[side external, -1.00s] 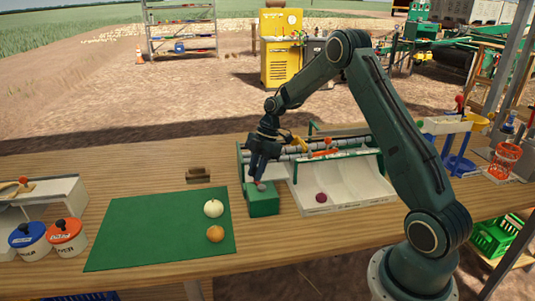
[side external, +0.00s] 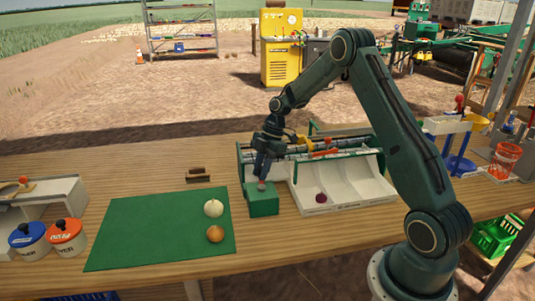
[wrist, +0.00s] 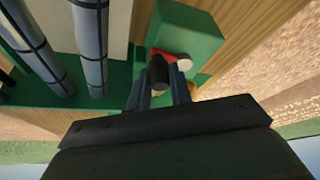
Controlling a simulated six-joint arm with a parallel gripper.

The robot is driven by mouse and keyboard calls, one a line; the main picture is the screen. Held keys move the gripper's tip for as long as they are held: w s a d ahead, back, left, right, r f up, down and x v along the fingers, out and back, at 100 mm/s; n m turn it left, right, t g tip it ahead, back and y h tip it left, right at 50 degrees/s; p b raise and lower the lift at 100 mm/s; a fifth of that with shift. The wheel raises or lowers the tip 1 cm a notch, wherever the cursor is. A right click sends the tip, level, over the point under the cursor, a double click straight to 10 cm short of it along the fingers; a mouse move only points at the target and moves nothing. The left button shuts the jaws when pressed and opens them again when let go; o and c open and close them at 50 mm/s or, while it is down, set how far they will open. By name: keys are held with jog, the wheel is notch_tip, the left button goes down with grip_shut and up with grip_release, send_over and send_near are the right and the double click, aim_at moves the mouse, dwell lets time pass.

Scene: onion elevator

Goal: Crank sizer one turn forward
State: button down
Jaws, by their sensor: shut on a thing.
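The sizer (side external: 330,150) stands on the table with grey rollers, which show at the upper left of the wrist view (wrist: 90,45). A green block (side external: 263,206) sits at its left front end. My gripper (side external: 262,181) points down over this block. In the wrist view my gripper (wrist: 160,90) has its fingers closed on a dark crank knob (wrist: 158,72). A red part and a pale round end show just beyond the knob. The rest of the crank is hidden by my gripper.
A white onion (side external: 213,208) and an orange-brown onion (side external: 215,234) lie on the green mat (side external: 150,235). A purple onion (side external: 320,197) sits in a white chute of the sizer. A brown brush (side external: 198,174) lies behind the mat. Lidded pots (side external: 66,238) stand at the left.

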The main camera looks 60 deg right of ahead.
jog(key=shift+s, duration=0.2)
dwell(0.3)
jog(key=shift+s+d, duration=0.15)
jog(key=shift+s, duration=1.3)
dwell(0.5)
jog(key=shift+s+a, duration=0.25)
jog(key=shift+s, duration=0.2)
